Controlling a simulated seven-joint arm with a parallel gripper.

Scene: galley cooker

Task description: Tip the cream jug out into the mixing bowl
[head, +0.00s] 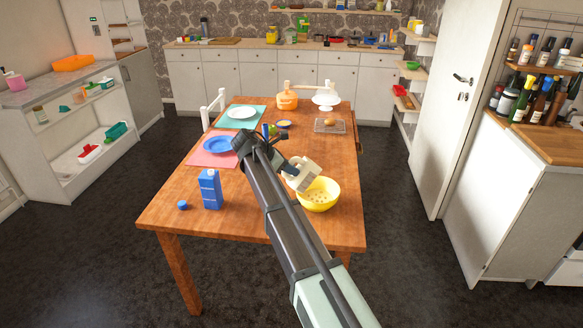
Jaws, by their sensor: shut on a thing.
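The cream jug (304,174) is pale and boxy, and it is tilted at the back left of the yellow mixing bowl (333,198), partly overlapping its rim in the head view. My gripper (290,168) is shut on the jug from its left side; the fingertips are small and partly hidden. The bowl stands upright on the wooden table near its right front edge. Pale round spots show inside the bowl; I cannot tell whether they came from the jug. Whether the jug touches the rim is unclear.
A blue carton (210,190) and a blue cap (183,205) stand front left on the table (165,208). A blue plate (218,144), a white plate (242,112), an orange container (287,99), a white stand (327,101) and a wire rack (330,127) lie behind.

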